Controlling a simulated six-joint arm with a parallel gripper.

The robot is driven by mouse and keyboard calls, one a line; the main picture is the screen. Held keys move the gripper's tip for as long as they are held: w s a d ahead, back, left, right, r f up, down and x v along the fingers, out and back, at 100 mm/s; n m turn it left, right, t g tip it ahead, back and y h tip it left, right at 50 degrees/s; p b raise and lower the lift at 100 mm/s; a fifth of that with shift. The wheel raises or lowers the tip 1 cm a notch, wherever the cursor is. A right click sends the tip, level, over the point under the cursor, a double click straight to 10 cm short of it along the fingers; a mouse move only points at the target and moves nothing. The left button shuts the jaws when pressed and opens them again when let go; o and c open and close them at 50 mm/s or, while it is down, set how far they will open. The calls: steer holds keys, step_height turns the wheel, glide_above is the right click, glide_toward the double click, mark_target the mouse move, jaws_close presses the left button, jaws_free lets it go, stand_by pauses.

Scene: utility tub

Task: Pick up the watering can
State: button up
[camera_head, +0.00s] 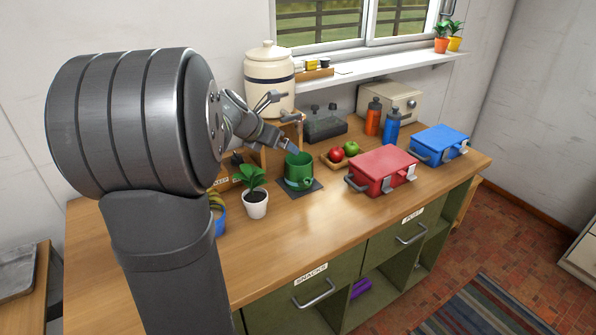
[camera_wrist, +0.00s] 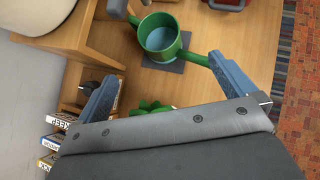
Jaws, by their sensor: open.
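The watering can (camera_head: 299,172) is green and stands upright on a dark square mat (camera_head: 312,187) on the wooden counter. In the wrist view, the can (camera_wrist: 160,35) is seen from above near the top, with its open mouth showing and a green spout or handle reaching right. My gripper (camera_head: 277,122) is open and empty, above and a little behind-left of the can in the head view. In the wrist view, my gripper's fingers (camera_wrist: 162,70) are spread wide, with the can beyond their tips. The right fingertip lies close to the can's projecting part in the picture.
A potted plant (camera_head: 255,203) stands left of the can. A cream dispenser (camera_head: 269,85) with a tap stands behind it. Right are a wooden tray (camera_head: 333,163) with apples, a red lunch box (camera_head: 382,168), a blue box (camera_head: 440,143) and two bottles. The counter's front strip is clear.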

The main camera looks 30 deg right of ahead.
glide_toward(296, 161)
steer(key=x, duration=0.5)
steer(key=shift+d+r, duration=0.3)
steer(key=shift+d, duration=0.05)
steer(key=x, duration=0.4)
steer(key=shift+w+a+f, duration=0.1)
steer(key=shift+a+f, duration=0.15)
steer(key=shift+f, duration=0.25)
steer(key=shift+w+d+f, duration=0.15)
steer(key=shift+d+f, duration=0.2)
steer(key=c, duration=1.2)
steer(key=shift+r, duration=0.1)
